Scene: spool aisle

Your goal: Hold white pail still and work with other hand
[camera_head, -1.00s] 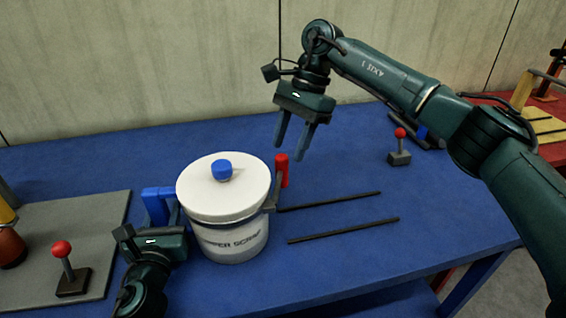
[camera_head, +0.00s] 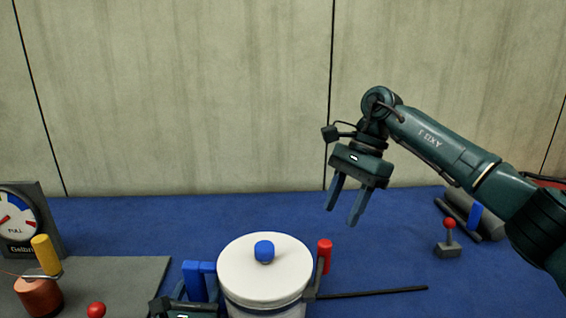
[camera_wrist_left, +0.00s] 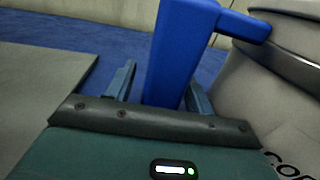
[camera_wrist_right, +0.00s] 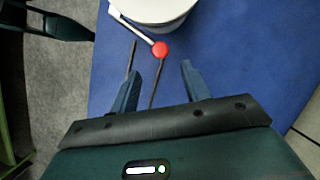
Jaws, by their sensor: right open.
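The white pail (camera_head: 262,309) stands on the blue table with a white lid (camera_head: 240,272) and blue knob (camera_head: 264,251) on top. Its lower part is cut off by the head view's bottom edge. Its blue handle (camera_head: 194,281) is at left and its red handle (camera_head: 324,256) at right. My left gripper (camera_wrist_left: 160,85) has its fingers on either side of the blue handle (camera_wrist_left: 178,55), with a gap at the left finger.
A grey mat (camera_head: 125,275) with a copper spool (camera_head: 39,296), a red ball-topped lever (camera_head: 96,310) and a dial gauge (camera_head: 25,222) lies left. A dark rod (camera_head: 375,293) and another red-topped lever (camera_head: 449,238) are at right. The wall stands behind.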

